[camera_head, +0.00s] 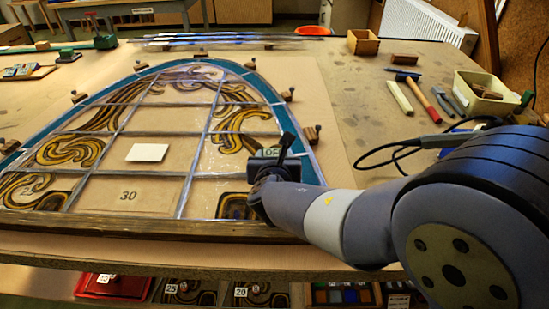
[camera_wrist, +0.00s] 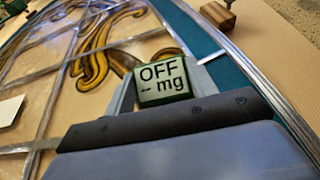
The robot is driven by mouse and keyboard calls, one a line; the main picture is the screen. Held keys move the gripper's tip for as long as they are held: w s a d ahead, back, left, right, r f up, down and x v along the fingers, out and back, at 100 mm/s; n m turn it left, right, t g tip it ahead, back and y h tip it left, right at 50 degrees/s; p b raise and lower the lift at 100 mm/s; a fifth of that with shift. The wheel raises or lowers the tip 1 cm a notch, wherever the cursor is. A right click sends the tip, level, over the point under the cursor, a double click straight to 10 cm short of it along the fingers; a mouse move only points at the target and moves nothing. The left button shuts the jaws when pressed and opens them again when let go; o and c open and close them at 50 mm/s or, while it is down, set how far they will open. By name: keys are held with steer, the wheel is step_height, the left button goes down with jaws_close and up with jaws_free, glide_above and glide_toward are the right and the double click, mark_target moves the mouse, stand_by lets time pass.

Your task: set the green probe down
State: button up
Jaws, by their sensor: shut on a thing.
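The green probe (camera_wrist: 163,84) is a small green-bodied block with a light display reading "OFF" and "-- mg". It sits between the fingers of my gripper (camera_wrist: 165,88) in the wrist view, and the fingers are shut on it. In the head view the probe (camera_head: 267,153) and my gripper (camera_head: 270,160) are over the right side of the leaded panel (camera_head: 147,183), near its teal border. The probe's underside is hidden, so I cannot tell whether it touches the panel.
Wooden blocks (camera_head: 311,133) stand around the panel's rim. A blank white card (camera_head: 147,152) lies on the panel. At right are a hammer (camera_head: 422,101), a cream tub (camera_head: 485,98) and a black cable (camera_head: 400,147). The tabletop behind the tools (camera_head: 345,85) has free room.

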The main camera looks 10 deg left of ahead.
steer(key=shift+f, duration=0.1)
steer(key=o, duration=1)
steer(key=shift+r, duration=0.3)
steer(key=p+v, duration=0.2)
steer(key=v, duration=0.8)
steer(key=shift+s, duration=0.3)
steer(key=shift+s+d+r, duration=0.2)
steer(key=shift+s+d, duration=0.05)
steer(key=shift+s, duration=0.4)
